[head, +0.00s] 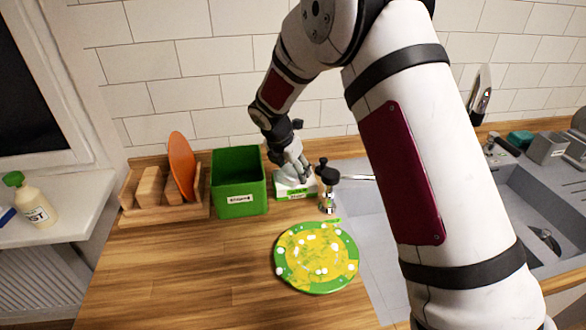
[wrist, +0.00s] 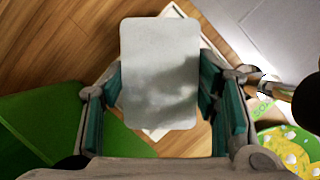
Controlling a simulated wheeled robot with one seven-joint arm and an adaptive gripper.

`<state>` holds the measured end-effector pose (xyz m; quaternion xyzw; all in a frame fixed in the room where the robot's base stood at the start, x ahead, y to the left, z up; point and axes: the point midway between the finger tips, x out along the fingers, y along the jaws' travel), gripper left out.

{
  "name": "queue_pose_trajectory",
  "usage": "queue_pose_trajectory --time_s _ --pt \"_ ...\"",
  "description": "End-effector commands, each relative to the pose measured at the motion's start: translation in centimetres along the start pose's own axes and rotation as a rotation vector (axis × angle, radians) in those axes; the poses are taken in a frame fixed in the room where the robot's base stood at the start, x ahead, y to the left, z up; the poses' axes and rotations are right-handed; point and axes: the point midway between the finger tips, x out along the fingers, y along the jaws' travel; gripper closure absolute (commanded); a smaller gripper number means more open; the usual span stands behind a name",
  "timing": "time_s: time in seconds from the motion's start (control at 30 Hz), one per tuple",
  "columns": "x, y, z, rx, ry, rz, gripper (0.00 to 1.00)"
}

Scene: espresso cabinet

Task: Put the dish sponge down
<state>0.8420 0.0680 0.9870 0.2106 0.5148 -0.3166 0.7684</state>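A pale grey, round-cornered block, which I take to be the dish sponge (wrist: 160,65), sits between the two teal-padded fingers of my gripper (wrist: 160,88) in the wrist view. The fingers reach its two sides and appear closed on it. In the head view my gripper (head: 291,168) points down over a small white holder with a green label (head: 296,191), between the green bin and the dark-topped tap. The holder's pale rim (wrist: 172,10) shows under the block in the wrist view. I cannot tell whether the block touches it.
A green bin (head: 239,190) stands close on the left, with a wooden rack (head: 165,212) beyond it. A dark-topped metal tap (head: 327,190) is close on the right. A green plate with yellow food (head: 318,284) lies in front. The counter at front left is clear.

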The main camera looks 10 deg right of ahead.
Motion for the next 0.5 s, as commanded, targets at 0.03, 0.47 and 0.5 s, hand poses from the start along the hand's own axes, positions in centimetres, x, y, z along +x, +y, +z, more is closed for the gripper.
queue_pose_trajectory --time_s 0.03,0.47,0.5 --pt "0.02 -0.04 -0.05 0.0 0.001 -0.001 0.29" --pt "-0.52 -0.09 0.17 0.0 0.0 -0.002 0.27" --pt "-0.92 -0.12 0.31 0.0 0.0 -0.002 0.27"
